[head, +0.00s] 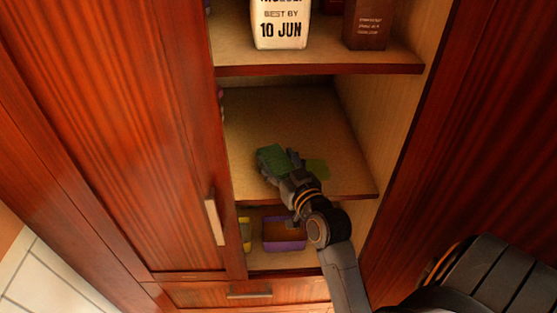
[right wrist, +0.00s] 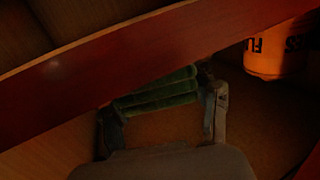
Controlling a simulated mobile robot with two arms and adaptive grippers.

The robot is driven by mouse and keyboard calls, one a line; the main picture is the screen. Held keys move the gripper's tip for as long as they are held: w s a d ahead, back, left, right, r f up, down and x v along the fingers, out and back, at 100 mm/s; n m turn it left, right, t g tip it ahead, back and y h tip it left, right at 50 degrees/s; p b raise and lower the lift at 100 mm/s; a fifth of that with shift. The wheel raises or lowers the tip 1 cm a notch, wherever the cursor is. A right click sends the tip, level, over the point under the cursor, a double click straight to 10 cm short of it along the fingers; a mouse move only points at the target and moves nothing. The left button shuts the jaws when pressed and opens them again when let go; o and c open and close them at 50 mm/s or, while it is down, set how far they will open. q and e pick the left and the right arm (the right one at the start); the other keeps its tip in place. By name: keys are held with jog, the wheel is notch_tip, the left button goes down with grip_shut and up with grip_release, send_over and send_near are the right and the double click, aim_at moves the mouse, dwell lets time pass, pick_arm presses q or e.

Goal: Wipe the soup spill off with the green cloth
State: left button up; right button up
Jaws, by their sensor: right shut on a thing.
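The green cloth (head: 271,158) is a folded, ribbed pad in my right gripper (head: 282,168), over the middle shelf of the open cabinet. In the right wrist view the cloth (right wrist: 155,92) lies between the two fingers, and the gripper is shut on it. Part of the spill may be hidden by the gripper and cloth. Whether the cloth touches the shelf cannot be told. My left gripper is not in view.
The upper shelf (head: 330,58) holds a white package (head: 281,25) and a brown package (head: 367,27). Below is a purple-rimmed container (head: 284,247). A closed door (head: 110,130) is on the left. The right wrist view shows an orange container (right wrist: 275,52) nearby and a red shelf edge (right wrist: 130,55).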

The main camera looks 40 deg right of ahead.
aim_at(294, 166)
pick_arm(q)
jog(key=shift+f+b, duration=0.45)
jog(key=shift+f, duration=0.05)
pick_arm(e)
jog(key=shift+f, duration=0.8)
jog(key=shift+s+d+p, duration=0.15)
jog(key=shift+s+d, duration=0.35)
jog(key=shift+d, duration=0.25)
jog(key=shift+s+d+p, duration=0.15)
jog(key=shift+s+d, duration=0.3)
jog(key=shift+d, duration=0.3)
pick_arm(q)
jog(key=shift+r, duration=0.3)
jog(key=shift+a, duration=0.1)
pick_arm(e)
jog(key=shift+s+d, duration=0.1)
